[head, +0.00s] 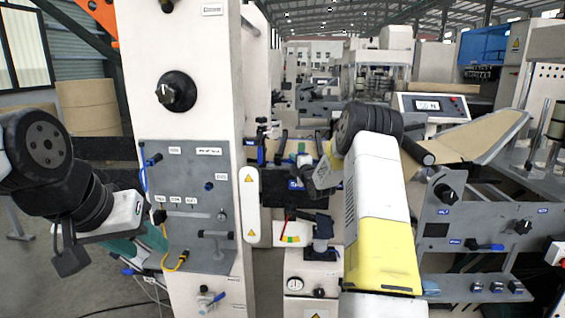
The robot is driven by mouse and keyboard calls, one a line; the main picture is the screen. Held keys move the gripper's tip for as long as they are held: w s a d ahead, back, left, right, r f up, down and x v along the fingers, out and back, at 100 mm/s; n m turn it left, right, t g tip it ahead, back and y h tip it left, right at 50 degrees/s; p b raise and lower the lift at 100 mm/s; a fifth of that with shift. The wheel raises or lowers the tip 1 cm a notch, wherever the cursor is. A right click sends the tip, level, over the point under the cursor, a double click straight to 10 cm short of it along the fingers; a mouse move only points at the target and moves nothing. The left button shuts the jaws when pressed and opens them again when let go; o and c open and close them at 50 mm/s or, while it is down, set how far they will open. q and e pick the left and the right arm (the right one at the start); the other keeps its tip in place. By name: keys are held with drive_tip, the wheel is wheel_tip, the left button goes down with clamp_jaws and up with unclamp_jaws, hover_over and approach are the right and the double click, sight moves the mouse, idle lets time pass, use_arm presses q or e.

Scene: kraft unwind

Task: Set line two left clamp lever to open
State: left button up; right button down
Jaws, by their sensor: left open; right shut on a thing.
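Several small dark clamp levers with blue parts stand in a row at the middle of the machine. One (281,146) leans just right of the white column, and another (262,155) is beside the column's edge. I cannot tell which is the line two left clamp lever. My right gripper (310,190) reaches down and left to this lever area, in front of a dark block with a blue label. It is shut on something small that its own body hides. My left gripper (66,255) is open and empty at the far left, apart from the column.
A white column (222,75) with a black knob (176,91) and a grey valve panel (195,190) stands between my arms. A grey side plate (450,230) with knobs is at right. A display box (433,106) sits behind my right arm.

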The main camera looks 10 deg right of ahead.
drive_tip(key=shift+r, duration=0.1)
drive_tip(key=n, duration=0.1)
drive_tip(key=r+n+g, duration=0.1)
drive_tip(key=r+n, duration=0.1)
drive_tip(key=shift+a+r+n+g, duration=0.15)
drive_tip(key=shift+a+n+g, duration=0.15)
drive_tip(key=shift+n, duration=0.1)
drive_tip(key=n, duration=0.1)
drive_tip(key=a+r+n+g+h, duration=0.1)
drive_tip(key=shift+w+r+n, duration=0.2)
drive_tip(key=shift+r+n, duration=0.1)
drive_tip(key=shift+n, duration=0.1)
drive_tip(key=n, duration=0.1)
drive_tip(key=a+r+h, duration=0.1)
drive_tip(key=n+g, duration=0.1)
drive_tip(key=shift+w+a+r+n+h, duration=0.2)
drive_tip(key=shift+w+a+n+h, duration=0.05)
drive_tip(key=shift+n+h, duration=0.05)
drive_tip(key=shift+w+a+r+n+g+h, duration=0.15)
drive_tip(key=shift+a+r+n+g+h, duration=0.1)
drive_tip(key=shift+a+n+h, duration=0.4)
drive_tip(key=shift+w+a+r+n+g+h, duration=0.15)
drive_tip(key=shift+a+n+g+h, duration=0.15)
drive_tip(key=shift+n, duration=0.55)
drive_tip(key=c, duration=1.3)
unclamp_jaws()
drive_tip(key=shift+a, duration=0.1)
